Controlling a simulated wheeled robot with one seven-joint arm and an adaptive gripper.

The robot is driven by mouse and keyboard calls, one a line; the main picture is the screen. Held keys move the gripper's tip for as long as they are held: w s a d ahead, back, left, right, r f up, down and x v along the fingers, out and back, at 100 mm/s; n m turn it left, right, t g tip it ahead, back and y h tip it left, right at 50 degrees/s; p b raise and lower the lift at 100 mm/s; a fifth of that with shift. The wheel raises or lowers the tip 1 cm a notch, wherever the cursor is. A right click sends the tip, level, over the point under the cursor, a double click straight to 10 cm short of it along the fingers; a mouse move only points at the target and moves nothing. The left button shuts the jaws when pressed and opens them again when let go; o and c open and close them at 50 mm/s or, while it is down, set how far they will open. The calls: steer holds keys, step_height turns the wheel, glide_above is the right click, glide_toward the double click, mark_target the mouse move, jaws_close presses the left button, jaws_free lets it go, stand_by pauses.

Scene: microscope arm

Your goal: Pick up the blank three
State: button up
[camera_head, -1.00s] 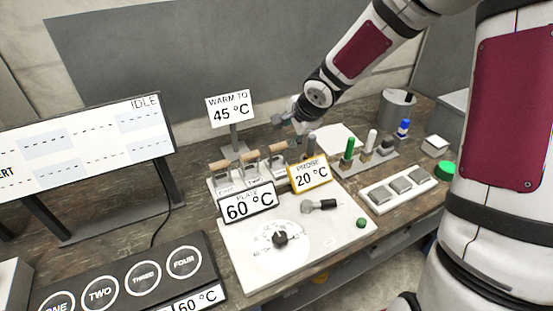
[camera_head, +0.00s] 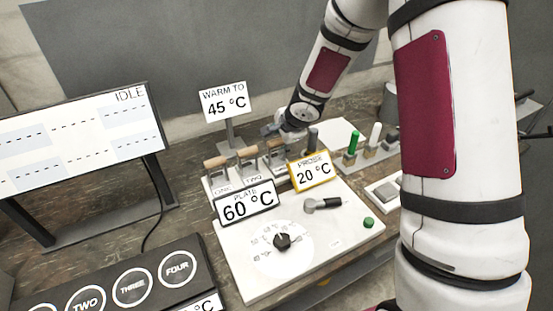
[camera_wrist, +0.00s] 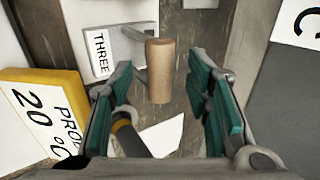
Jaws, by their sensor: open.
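Blank three has a tan wooden cylinder handle (camera_wrist: 160,72) on a grey shank, in front of a white plate marked THREE (camera_wrist: 100,53). In the head view its handle (camera_head: 275,146) is the rightmost of three in a rack, and its lower part is partly hidden by the probe sign. My gripper (camera_wrist: 164,82) is open, with its green-padded fingers either side of the handle in the wrist view. In the head view my gripper (camera_head: 275,130) is just above and behind that handle.
The yellow-edged PROBE 20 °C sign (camera_head: 313,170) stands close in front. A dark probe-like rod (camera_wrist: 130,138) lies near my left finger in the wrist view. The other two handles (camera_head: 247,153) are left of blank three. A WARM TO sign (camera_head: 225,102) stands behind.

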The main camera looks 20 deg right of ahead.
steer(key=shift+w+f, duration=0.2)
steer(key=shift+f, duration=0.15)
steer(key=shift+c, duration=0.6)
jaws_close()
steer(key=shift+r, duration=0.15)
